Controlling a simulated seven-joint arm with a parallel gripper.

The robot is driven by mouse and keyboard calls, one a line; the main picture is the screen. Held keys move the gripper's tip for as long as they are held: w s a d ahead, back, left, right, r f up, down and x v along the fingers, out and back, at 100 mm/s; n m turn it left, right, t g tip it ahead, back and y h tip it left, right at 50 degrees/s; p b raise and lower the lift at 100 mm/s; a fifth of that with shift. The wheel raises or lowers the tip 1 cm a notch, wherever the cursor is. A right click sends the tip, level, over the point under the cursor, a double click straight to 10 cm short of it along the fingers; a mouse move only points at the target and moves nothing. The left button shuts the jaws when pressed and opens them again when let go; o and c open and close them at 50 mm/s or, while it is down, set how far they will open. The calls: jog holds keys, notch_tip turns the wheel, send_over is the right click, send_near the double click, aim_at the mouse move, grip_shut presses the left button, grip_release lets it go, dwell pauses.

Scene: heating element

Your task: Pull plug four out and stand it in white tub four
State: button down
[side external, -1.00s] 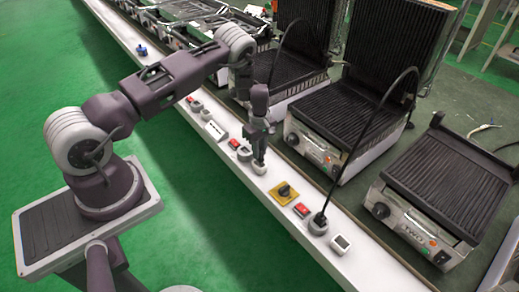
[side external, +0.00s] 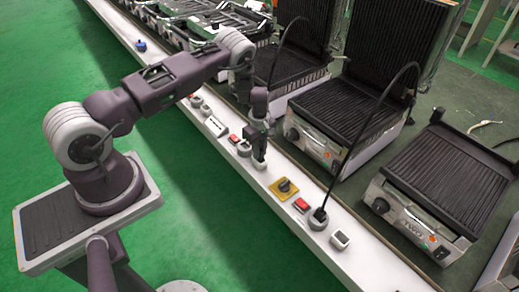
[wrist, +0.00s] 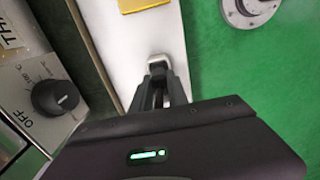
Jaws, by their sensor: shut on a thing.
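My gripper (side external: 258,157) points down over the white counter and is shut on the black plug, which is mostly hidden between the fingers. A black cable runs from the grill behind down toward the gripper. The fingertips are right at a small white tub (side external: 259,166). In the wrist view my gripper (wrist: 161,88) covers part of this tub (wrist: 160,60). I cannot tell how deep the plug sits in it. A round pale socket (side external: 243,148) just left of the gripper has no plug in it.
Contact grills (side external: 350,120) stand behind. Green floor (side external: 200,220) lies in front.

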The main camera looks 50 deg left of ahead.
jog(key=shift+f, duration=0.65)
jog(key=c, duration=1.2)
grip_release()
notch_tip(320, 180, up, 7)
jog(key=shift+r, duration=0.1)
